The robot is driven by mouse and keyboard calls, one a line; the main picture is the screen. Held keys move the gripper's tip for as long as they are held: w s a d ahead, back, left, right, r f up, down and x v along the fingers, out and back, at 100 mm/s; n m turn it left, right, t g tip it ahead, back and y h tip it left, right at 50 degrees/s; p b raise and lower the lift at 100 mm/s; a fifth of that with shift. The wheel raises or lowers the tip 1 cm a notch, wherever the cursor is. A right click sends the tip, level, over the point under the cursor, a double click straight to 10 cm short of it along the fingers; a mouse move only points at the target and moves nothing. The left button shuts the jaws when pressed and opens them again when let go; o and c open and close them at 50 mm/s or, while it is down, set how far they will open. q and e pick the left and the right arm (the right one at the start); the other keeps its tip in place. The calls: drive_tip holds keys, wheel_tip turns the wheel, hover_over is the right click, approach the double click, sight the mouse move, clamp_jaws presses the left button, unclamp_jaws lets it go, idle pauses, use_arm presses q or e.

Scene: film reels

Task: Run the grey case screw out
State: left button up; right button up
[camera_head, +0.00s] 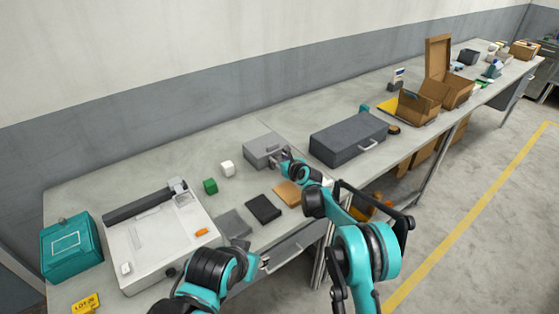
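A small grey case (261,145) sits on the bench near the middle. A small dark part shows on its top; I cannot make out a screw. My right gripper (279,159) is at the case's right front side, touching or very close to it. Its fingers are too small to tell whether they are open or shut. My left gripper (264,262) is low at the bench's front edge, away from the case, with its fingers mostly hidden. A larger dark grey case (345,138) with a handle lies to the right of the small one.
A green cube (210,186) and a white cube (227,168) stand left of the small case. Black (263,209), tan (288,193) and grey flat pieces lie in front. A white machine (160,243) and teal box (72,247) fill the left end. Cardboard boxes (418,106) stand farther right.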

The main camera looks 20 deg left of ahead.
clamp_jaws()
drive_tip(key=shift+d, duration=0.1)
drive_tip(key=n+g+y, duration=0.2)
drive_tip(key=shift+w+d+n, duration=0.2)
drive_tip(key=shift+w+n, duration=0.1)
drive_tip(key=shift+n, duration=0.1)
drive_tip(key=shift+w+n+g+y, duration=0.2)
drive_tip(key=shift+n+g+y, duration=0.8)
drive_tip(key=shift+n+g, duration=0.65)
drive_tip(key=shift+g, duration=0.35)
unclamp_jaws()
